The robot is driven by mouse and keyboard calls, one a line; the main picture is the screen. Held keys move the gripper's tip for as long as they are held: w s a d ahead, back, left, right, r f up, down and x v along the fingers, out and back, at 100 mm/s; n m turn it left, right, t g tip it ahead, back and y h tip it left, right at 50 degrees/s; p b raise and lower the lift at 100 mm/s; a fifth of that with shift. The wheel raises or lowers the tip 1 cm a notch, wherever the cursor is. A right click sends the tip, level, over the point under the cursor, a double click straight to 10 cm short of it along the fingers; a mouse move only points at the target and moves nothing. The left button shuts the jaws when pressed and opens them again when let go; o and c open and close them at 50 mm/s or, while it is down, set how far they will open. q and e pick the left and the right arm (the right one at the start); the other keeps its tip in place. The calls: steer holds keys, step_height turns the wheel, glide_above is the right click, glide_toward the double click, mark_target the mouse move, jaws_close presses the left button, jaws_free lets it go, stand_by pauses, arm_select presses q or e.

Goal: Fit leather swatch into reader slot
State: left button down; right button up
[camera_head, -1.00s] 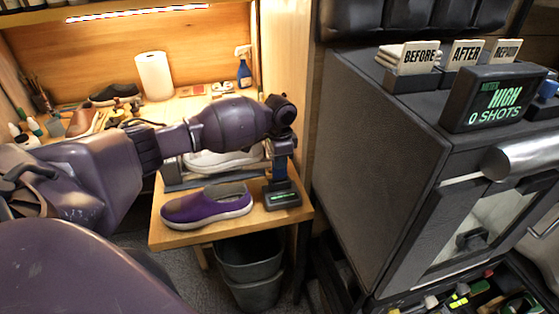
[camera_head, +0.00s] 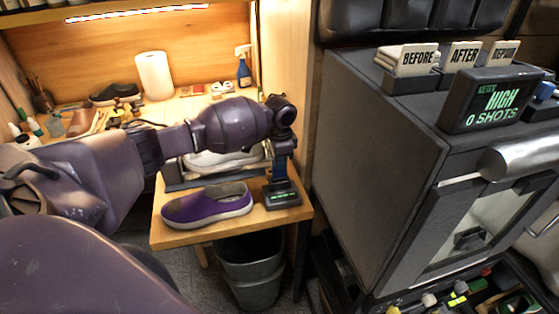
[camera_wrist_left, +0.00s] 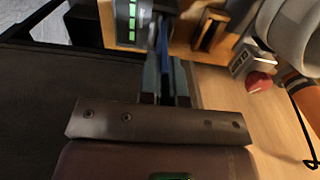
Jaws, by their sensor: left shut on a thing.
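My left gripper (camera_head: 281,165) points down over the small dark reader (camera_head: 283,198) at the right front corner of the wooden table. The reader's green display also shows in the left wrist view (camera_wrist_left: 131,18). The gripper is shut on a thin blue piece, apparently the leather swatch (camera_wrist_left: 178,78), seen edge-on between the fingers in the left wrist view. Its lower end is close to the reader. The fingers and the reader hide the slot, so I cannot tell whether the swatch is in it. My right gripper is not in view.
A purple shoe (camera_head: 208,205) lies just left of the reader. A white shoe (camera_head: 222,158) sits behind my arm. A grey bin (camera_head: 255,262) stands below the table. The large dark cabinet (camera_head: 375,170) is close on the right, past a wooden panel.

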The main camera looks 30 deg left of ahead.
mark_target(280, 178)
arm_select(q)
steer(key=shift+f, duration=0.55)
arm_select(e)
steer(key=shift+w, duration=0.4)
arm_select(q)
steer(key=shift+f, duration=0.25)
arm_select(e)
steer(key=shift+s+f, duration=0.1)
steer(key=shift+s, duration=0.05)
arm_select(q)
steer(key=shift+f, duration=0.4)
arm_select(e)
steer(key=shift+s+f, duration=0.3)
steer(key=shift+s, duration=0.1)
arm_select(q)
steer(key=shift+f+b, duration=0.4)
steer(key=shift+f, duration=0.25)
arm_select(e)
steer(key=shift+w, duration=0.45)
